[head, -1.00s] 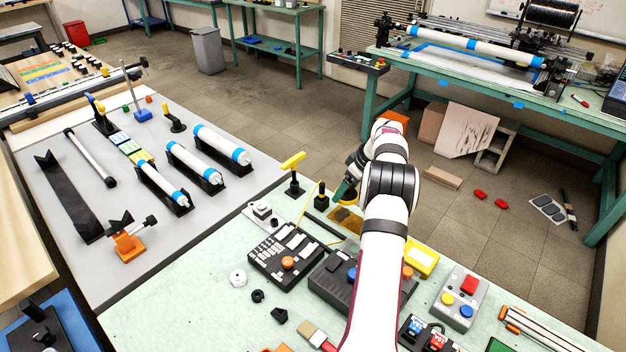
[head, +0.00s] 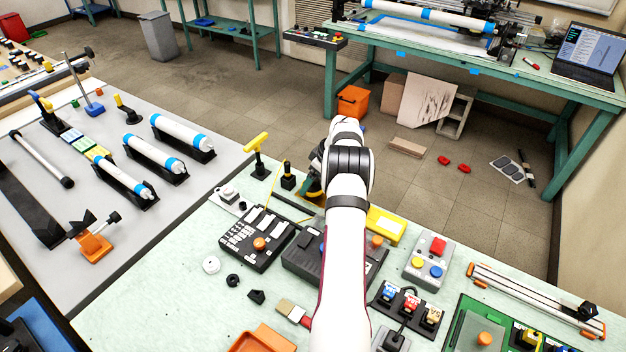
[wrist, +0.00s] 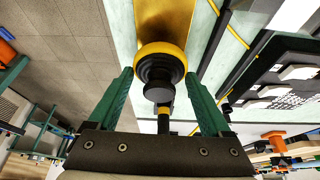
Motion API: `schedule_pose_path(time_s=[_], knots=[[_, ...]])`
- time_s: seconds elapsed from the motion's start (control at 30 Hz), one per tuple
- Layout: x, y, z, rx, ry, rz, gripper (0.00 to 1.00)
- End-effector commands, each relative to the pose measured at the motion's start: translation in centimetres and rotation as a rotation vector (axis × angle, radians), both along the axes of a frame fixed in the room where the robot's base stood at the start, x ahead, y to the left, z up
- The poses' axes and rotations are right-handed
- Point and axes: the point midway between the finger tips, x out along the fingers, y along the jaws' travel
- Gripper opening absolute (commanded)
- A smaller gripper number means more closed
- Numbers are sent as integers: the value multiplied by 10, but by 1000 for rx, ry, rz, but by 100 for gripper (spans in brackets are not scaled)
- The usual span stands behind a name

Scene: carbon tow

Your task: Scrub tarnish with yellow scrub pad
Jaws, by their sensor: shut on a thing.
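The yellow scrub pad (wrist: 160,49) is a round yellow disc with a black knob handle. My gripper (wrist: 159,76), with green fingers, is shut on the black knob in the wrist view. The pad is at the edge of a shiny gold-brown plate (wrist: 165,18); I cannot tell whether it presses on it. No separate tarnish patch can be made out. In the head view my arm largely hides the gripper (head: 316,172), the pad and the plate.
A yellow T-handled tool (head: 257,143) and a small black post (head: 288,178) stand left of the gripper. A black keypad box (head: 250,238), a yellow block (head: 384,225) and a grey button box (head: 430,262) lie nearer on the pale green bench (head: 170,300).

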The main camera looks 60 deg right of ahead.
Motion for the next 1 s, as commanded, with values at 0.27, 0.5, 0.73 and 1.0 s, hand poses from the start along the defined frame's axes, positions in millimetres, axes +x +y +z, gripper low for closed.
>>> schedule_pose_path(time_s=[0.27, 0.5, 0.73, 1.0], knots=[[0, 0, -2, 0, 0, 0, 21], [0, 0, -7, 0, 0, 0, 21], [0, 0, -11, 0, 0, 0, 21], [0, 0, -17, 1, 0, 0, 21]])
